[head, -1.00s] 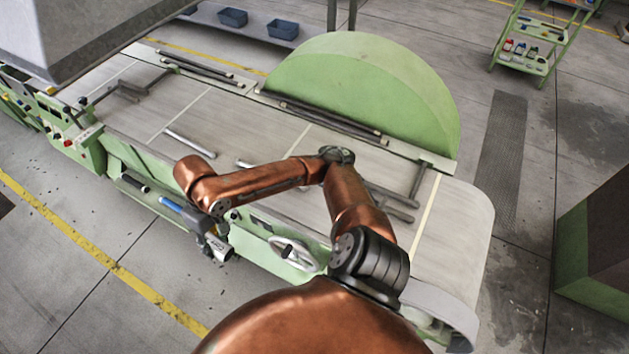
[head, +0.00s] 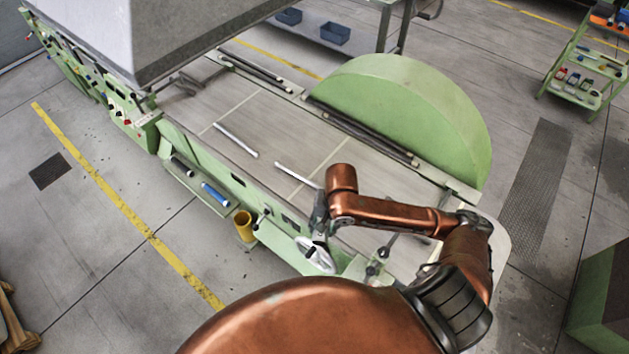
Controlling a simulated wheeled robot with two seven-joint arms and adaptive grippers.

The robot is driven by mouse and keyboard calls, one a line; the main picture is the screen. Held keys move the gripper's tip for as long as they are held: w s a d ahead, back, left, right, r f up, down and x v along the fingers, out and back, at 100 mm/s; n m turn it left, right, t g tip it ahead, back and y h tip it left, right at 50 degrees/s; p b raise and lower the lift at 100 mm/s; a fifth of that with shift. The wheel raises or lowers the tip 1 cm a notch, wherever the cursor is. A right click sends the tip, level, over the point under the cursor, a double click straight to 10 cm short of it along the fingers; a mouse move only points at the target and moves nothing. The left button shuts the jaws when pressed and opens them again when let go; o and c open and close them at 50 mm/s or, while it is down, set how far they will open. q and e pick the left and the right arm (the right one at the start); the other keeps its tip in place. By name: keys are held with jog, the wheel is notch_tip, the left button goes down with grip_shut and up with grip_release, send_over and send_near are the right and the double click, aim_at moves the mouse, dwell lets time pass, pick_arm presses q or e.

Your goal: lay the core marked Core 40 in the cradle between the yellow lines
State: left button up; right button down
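A blue cylinder (head: 215,194) and a dark cylinder (head: 182,166) lie on the narrow green shelf (head: 200,181) along the machine's near side. Any lettering on them is too small to read, so I cannot tell which is Core 40. My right gripper (head: 316,232) points down beside the machine's near edge, at the end of my copper arm. It is small and dark, and I cannot make out its fingers or anything held. No cradle between yellow lines can be made out. My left gripper is out of view.
A white handwheel (head: 315,256) is close to my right gripper. A yellow cup (head: 245,226) is near the shelf's right end. Light rods (head: 236,140) lie on the machine bed (head: 272,125). A green half-round guard (head: 410,112) stands behind.

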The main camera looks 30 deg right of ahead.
pick_arm(q)
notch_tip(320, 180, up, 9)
jog(key=p, duration=0.7)
pick_arm(e)
jog(key=s+d+r+m, duration=0.3)
jog(key=s+d+m, duration=0.1)
jog(key=s+m, duration=0.15)
jog(key=shift+t+h, duration=0.3)
jog(key=w+d+f+b, duration=0.2)
jog(key=w+b, duration=0.1)
jog(key=w+d+f+b, duration=0.2)
jog(key=w+f+b, duration=0.1)
jog(key=w, duration=0.1)
jog(key=w+d+f+b, duration=0.2)
jog(key=w+f+b, duration=0.1)
jog(key=w, duration=0.1)
jog(key=shift+d+f, duration=0.2)
jog(key=shift+f, duration=0.05)
jog(key=shift+w+d+f, duration=0.3)
jog(key=shift+w+f, duration=0.25)
jog(key=shift+f, duration=0.15)
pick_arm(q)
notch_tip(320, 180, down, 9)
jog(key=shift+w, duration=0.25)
pick_arm(e)
jog(key=shift+f, duration=1.4)
jog(key=shift+s, duration=0.1)
jog(key=c, duration=1.3)
grip_release()
jog(key=shift+f, duration=0.15)
